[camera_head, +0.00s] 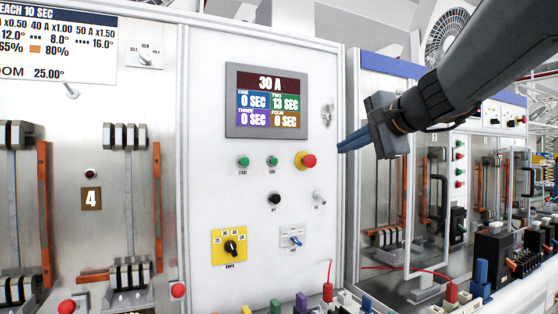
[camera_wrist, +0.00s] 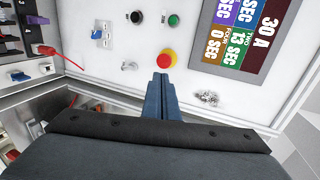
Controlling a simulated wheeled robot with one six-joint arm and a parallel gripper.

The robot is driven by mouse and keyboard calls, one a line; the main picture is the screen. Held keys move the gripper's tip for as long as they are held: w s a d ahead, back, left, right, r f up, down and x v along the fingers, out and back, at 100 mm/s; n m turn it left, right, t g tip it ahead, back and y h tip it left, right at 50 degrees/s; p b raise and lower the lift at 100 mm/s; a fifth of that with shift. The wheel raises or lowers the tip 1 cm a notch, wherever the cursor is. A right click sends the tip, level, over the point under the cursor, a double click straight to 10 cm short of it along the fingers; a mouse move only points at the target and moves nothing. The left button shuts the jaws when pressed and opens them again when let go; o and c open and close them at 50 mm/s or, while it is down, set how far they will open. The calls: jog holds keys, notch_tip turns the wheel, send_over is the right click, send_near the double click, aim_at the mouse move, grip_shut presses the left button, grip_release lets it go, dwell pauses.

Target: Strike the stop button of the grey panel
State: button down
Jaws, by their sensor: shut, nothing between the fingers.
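The grey panel (camera_head: 210,135) looks pale grey to white and stands upright. A red mushroom button on a yellow ring (camera_head: 308,160), the likely stop button, sits below the right part of its display. In the wrist view this red button (camera_wrist: 168,60) lies just beyond my fingertips. My gripper (camera_head: 341,148) is shut and empty, its blue fingers pointing left toward the panel, to the right of the button. A gap shows between the fingertips and the button in the head view. In the wrist view my gripper (camera_wrist: 162,77) appears close to the button; contact is not visible.
The display (camera_head: 266,102) reads 30 A. Two green buttons (camera_head: 243,161), a black button (camera_head: 274,198), a toggle switch (camera_head: 319,197) and a yellow-plated dial (camera_head: 230,246) share the panel. Coloured plugs and a red cable (camera_head: 415,271) are below. Glass-fronted equipment stands right.

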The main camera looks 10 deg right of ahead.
jog(key=p, duration=0.3)
send_near(311, 162)
jog(key=x, duration=0.4)
jog(key=shift+p+x, duration=0.55)
jog(key=shift+x, duration=0.3)
